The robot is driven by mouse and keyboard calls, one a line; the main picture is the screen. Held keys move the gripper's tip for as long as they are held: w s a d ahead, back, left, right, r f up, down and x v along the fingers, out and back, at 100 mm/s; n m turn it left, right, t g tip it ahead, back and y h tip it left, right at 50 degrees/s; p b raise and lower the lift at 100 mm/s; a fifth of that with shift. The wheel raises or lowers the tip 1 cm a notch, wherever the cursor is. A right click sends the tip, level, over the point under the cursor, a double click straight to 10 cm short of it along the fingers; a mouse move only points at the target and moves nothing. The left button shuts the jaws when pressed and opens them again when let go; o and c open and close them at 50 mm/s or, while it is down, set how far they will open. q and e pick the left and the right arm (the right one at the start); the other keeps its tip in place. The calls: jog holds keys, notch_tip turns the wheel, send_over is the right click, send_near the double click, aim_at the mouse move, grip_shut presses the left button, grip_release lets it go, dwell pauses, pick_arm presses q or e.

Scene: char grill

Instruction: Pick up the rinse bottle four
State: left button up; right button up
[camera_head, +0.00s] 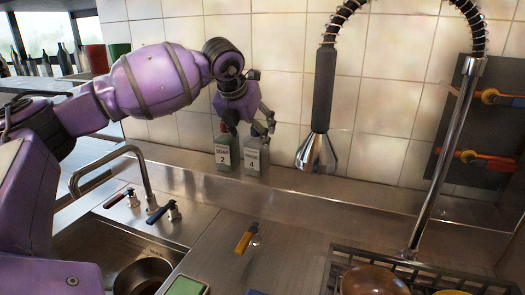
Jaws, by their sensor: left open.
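The rinse bottle four (252,163), a pale bottle with a white label bearing a 4, stands upright on the steel ledge against the tiled wall. Its upper part is partly hidden by my gripper. A similar bottle labelled 2 (223,158), seemingly soap, stands close on its left. My left gripper (256,124) is open, pointing down over the tops of the two bottles. I cannot tell whether a finger touches either bottle. My right gripper is not in view.
A spray head (317,150) hangs from a coiled hose right of the bottles. A tap (141,157) stands over the sink at left, holding a pot (143,275). A rack (340,262) holds a brown bowl (373,281). The ledge right of bottle four is clear.

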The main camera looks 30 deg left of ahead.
aim_at(255, 140)
pick_arm(q)
jog(key=shift+w+f, duration=0.25)
jog(key=shift+f, duration=0.5)
jog(key=x, duration=0.2)
jog(key=p+x, duration=0.1)
jog(key=x, duration=0.2)
jog(key=shift+w+d+r, duration=0.2)
jog(key=shift+w+d, duration=0.05)
jog(key=shift+w+f, duration=0.1)
jog(key=shift+f, duration=0.1)
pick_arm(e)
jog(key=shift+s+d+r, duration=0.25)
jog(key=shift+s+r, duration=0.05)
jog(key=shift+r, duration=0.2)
pick_arm(q)
jog(key=shift+c, duration=0.5)
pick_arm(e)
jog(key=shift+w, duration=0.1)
pick_arm(q)
jog(key=shift+c, duration=1.4)
jog(key=c, duration=1.1)
jog(key=shift+c, duration=0.5)
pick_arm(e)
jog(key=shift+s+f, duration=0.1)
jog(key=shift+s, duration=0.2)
